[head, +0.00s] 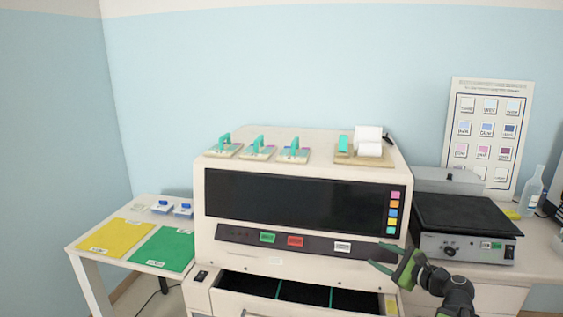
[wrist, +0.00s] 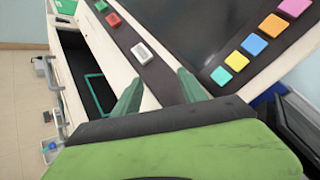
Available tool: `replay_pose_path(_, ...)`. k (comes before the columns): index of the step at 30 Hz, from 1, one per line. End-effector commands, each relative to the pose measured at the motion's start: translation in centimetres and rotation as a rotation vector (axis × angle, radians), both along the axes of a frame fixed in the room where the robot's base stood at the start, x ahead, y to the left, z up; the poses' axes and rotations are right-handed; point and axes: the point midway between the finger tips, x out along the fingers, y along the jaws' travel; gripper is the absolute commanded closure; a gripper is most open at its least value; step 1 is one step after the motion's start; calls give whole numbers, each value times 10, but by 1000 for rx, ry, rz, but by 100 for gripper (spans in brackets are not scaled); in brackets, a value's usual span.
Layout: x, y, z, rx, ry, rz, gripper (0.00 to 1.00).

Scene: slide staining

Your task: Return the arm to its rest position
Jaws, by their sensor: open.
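My gripper (head: 388,257) is at the lower right in the head view, in front of the right end of the cream staining machine (head: 212,232). Its green fingers are spread and empty. In the wrist view the two fingers (wrist: 160,95) stand apart with the machine's control strip between and beyond them. A white button (wrist: 144,52) shows between the fingertips, apart from them. The strip's green button (head: 267,238) and red button (head: 295,241) are left of it. The open drawer (head: 300,305) lies below and left of my gripper.
A hotplate-like device (head: 465,245) stands right of the machine, near my arm. Several teal-handled items (head: 257,150) and a paper roll holder (head: 362,157) sit on top. The left table holds a yellow mat (head: 115,236) and a green mat (head: 166,250).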

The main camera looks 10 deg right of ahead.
Motion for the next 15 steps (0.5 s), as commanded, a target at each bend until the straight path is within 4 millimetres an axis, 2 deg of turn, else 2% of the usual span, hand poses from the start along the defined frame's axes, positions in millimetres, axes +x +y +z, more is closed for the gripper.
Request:
replay_pose_path(1,15,47,2,-42,28,89,50)
replay_pose_path(4,30,133,-12,-171,84,267,50)
replay_pose_path(6,31,191,-26,-289,117,404,50)
replay_pose_path(9,20,263,-47,-486,151,609,50)
replay_pose_path(12,0,315,-69,-700,170,812,50)
replay_pose_path(15,-24,345,-90,-936,183,1024,50)
